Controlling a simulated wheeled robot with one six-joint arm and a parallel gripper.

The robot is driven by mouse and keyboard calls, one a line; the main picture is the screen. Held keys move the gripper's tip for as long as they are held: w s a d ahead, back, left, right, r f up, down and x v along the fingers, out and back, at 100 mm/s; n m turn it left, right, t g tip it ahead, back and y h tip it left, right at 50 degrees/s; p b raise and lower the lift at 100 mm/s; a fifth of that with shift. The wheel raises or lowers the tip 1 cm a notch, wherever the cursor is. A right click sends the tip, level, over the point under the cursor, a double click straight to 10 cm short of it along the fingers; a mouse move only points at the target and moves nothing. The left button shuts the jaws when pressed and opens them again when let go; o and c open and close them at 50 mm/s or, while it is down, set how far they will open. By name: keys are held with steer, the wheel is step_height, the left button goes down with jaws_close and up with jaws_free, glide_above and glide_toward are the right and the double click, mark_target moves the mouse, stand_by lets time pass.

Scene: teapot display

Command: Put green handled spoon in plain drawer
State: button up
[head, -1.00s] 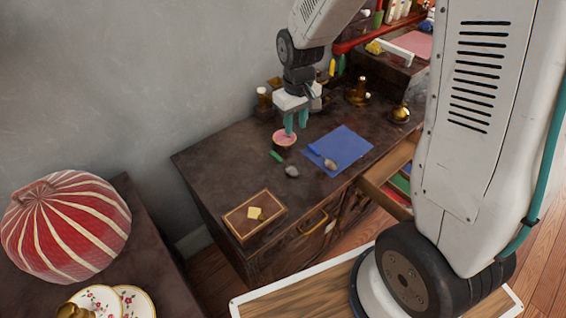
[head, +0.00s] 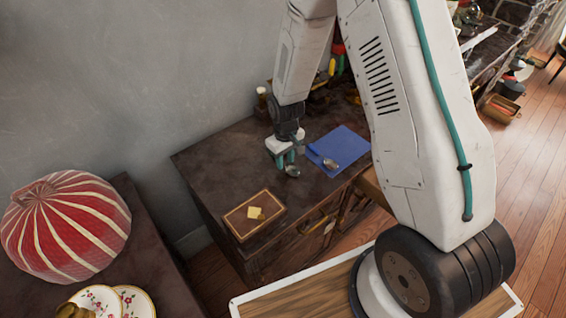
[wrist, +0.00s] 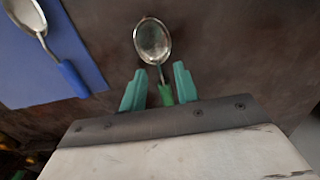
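The green-handled spoon (wrist: 153,42) lies on the dark cabinet top, its metal bowl also visible in the head view (head: 292,171). In the wrist view its green handle (wrist: 166,95) lies between the teal fingers of my gripper (wrist: 160,90), with a gap on each side. My gripper is open and points down, low over the cabinet top in the head view (head: 285,160). An open drawer (head: 374,189) shows as a wooden edge at the cabinet's front; my arm hides most of it. I cannot tell whether it is the plain drawer.
A blue-handled spoon (wrist: 67,72) lies partly on a blue cloth (head: 345,142), beside the green-handled spoon. A red striped teapot-like dome (head: 65,222) and floral plates (head: 132,300) stand at the left.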

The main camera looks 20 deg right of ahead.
steer(key=shift+f, duration=0.25)
jaws_close()
steer(key=shift+r, duration=0.1)
